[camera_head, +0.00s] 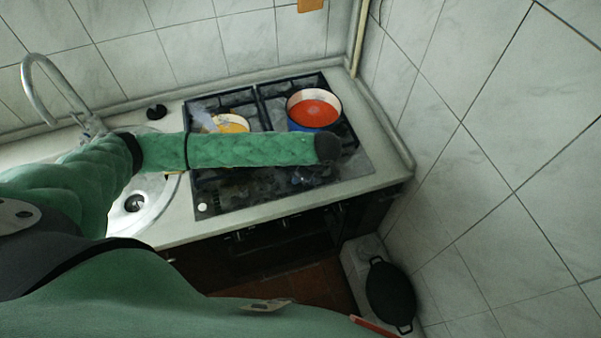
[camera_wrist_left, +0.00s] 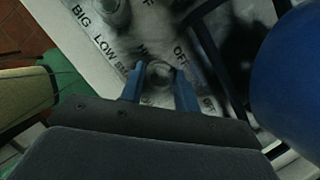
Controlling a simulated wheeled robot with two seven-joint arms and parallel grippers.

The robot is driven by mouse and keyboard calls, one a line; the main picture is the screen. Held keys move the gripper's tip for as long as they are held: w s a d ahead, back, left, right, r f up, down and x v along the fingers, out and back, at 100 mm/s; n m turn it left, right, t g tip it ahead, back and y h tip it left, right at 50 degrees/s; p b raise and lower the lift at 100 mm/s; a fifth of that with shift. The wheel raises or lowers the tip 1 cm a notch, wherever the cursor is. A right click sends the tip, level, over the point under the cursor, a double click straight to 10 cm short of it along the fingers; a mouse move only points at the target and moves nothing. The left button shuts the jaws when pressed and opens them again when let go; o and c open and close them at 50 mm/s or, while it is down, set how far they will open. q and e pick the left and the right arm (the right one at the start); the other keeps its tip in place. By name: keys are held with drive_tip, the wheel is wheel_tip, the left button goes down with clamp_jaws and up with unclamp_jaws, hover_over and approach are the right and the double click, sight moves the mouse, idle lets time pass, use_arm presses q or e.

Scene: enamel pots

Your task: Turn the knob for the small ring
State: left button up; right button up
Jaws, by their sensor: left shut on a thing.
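In the left wrist view the two blue fingers of my left gripper (camera_wrist_left: 160,88) are shut on a round metallic knob (camera_wrist_left: 160,72) on the light panel. Printed words around it include "BIG", "LOW" and "OFF"; a word beginning "SM" is partly hidden. A second knob (camera_wrist_left: 114,10) is at the top edge, apart from the fingers. In the head view my green left arm reaches across the hob (camera_head: 265,98), covering part of it. The held knob cannot be made out there. My right gripper is in neither view.
A blue pot with a red inside (camera_head: 314,108) stands at the hob's back right; its blue side (camera_wrist_left: 285,80) is close right of my fingers. A yellow-orange vessel (camera_head: 232,122) is at the back left. A tiled wall (camera_head: 460,150) bounds the right side.

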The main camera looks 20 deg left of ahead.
use_arm(q)
drive_tip(key=o, duration=1)
drive_tip(key=shift+d+r, duration=0.1)
drive_tip(key=shift+r, duration=0.05)
drive_tip(key=b+v, duration=0.3)
drive_tip(key=v, duration=0.4)
drive_tip(key=shift+r+b, duration=0.2)
drive_tip(key=shift+b, duration=0.15)
